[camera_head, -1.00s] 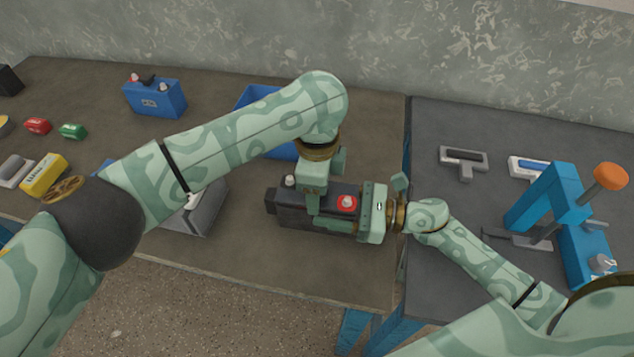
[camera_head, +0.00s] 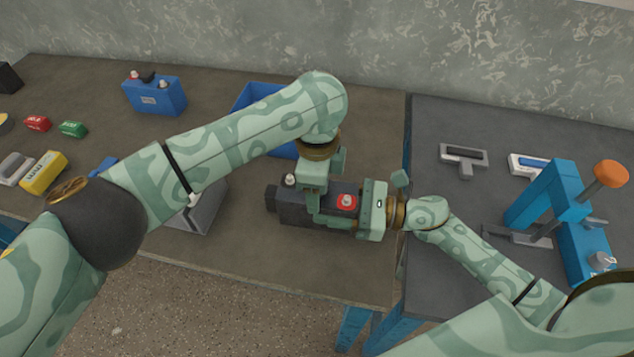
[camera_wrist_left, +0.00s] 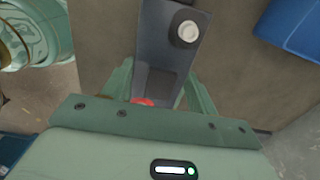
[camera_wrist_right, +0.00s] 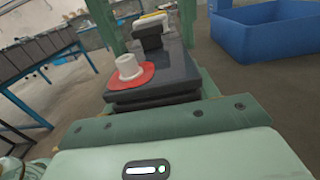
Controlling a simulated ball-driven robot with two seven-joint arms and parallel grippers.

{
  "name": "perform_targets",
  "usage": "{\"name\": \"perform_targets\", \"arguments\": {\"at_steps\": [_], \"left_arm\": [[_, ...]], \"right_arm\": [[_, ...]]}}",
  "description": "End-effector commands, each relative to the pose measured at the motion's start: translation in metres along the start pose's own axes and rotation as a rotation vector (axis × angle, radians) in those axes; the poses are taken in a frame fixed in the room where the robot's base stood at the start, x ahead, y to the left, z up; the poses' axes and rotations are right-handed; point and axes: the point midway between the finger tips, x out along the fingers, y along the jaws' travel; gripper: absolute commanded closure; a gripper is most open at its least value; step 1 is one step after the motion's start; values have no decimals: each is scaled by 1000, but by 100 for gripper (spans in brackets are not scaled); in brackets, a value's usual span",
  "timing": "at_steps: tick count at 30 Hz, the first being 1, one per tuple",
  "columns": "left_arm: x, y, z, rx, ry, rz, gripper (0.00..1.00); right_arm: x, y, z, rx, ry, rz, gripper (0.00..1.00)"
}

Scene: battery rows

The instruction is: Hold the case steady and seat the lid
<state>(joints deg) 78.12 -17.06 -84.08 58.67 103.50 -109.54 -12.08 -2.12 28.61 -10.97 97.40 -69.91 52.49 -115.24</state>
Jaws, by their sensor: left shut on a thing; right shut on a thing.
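The dark grey battery case (camera_head: 292,211) lies near the right edge of the brown table. Its dark lid (camera_head: 327,190) is on top, with a grey post and a red-ringed terminal (camera_head: 347,201). My left gripper (camera_head: 312,208) comes from above and is shut across the lid; the lid and grey post also show in the left wrist view (camera_wrist_left: 172,50). My right gripper (camera_head: 368,222) comes from the right and is shut on the case's right end. In the right wrist view the lid (camera_wrist_right: 172,73) looks level, with a layered edge. The fingers hide much of the seam.
A blue bin (camera_head: 246,96) stands behind my left forearm, and a blue battery (camera_head: 155,95) is at the back left. A grey box (camera_head: 203,213) is left of the case. A blue press (camera_head: 565,205) stands on the dark table at right.

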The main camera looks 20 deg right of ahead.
Motion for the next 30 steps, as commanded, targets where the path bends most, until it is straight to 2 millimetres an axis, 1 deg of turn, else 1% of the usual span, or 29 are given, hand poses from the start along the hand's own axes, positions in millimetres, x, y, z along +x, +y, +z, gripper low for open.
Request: {"name": "perform_targets", "arguments": {"at_steps": [11,12,14,23,30], "left_arm": [[0,0,0,0,0,0,68],[0,0,0,0,0,0,33],[0,0,0,0,0,0,16],[0,0,0,0,0,0,16],[-16,0,0,0,0,-1,16]], "right_arm": [[0,0,0,1,-1,0,73],[0,0,0,1,-1,1,73],[0,0,0,1,-1,1,73],[0,0,0,0,-1,0,73],[0,0,0,0,-1,0,73]]}}
